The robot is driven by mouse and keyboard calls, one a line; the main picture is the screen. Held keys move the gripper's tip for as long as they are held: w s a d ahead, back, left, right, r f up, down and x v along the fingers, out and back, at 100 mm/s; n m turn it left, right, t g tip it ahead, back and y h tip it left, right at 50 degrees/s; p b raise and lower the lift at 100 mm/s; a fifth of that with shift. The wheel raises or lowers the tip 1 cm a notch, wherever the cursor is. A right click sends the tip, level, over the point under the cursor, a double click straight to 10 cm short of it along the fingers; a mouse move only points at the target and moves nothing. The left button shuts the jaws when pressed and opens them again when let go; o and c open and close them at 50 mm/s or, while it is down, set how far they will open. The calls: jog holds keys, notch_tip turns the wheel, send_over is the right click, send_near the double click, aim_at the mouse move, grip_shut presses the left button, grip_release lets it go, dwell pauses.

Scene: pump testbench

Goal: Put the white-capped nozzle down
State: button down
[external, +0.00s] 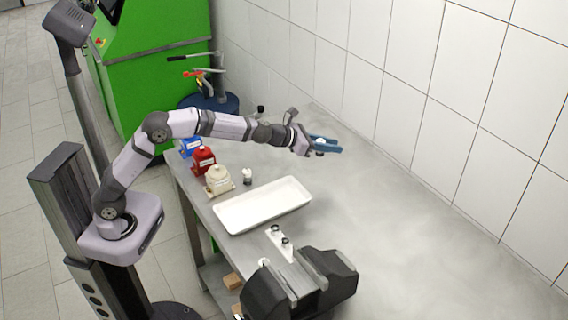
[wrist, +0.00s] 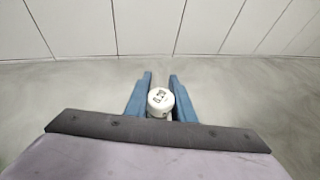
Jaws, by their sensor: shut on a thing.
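My gripper (external: 326,143) has blue fingers and reaches out over the far part of the grey table. In the wrist view my gripper (wrist: 161,86) is shut on the white-capped nozzle (wrist: 160,98). The round white cap with small dark marks faces the camera between the fingers. In the external view the nozzle (external: 320,153) shows only as a small dark and white bit under the fingers. I cannot tell how far it is above the table.
A white tray (external: 226,217) lies on the grey table (external: 400,225). Blue (external: 190,147), red (external: 203,160) and beige (external: 219,180) pumps stand at the left edge, with a small white-and-black part (external: 247,177) beside them. A black vise (external: 300,283) is at the front. The tiled wall (external: 420,80) rises behind.

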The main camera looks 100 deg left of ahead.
jog(key=s+a+n+g+y, duration=0.7)
jog(key=s+a, duration=0.3)
jog(key=s, duration=0.3)
jog(key=shift+n+h, duration=0.4)
jog(key=shift+n, duration=0.3)
jog(key=shift+w+f+b, duration=0.2)
jog(key=shift+f+b, duration=0.35)
jog(key=shift+f, duration=4.75)
jog(key=shift+f, duration=0.2)
jog(key=c, duration=1.5)
grip_release()
jog(key=shift+r, duration=0.15)
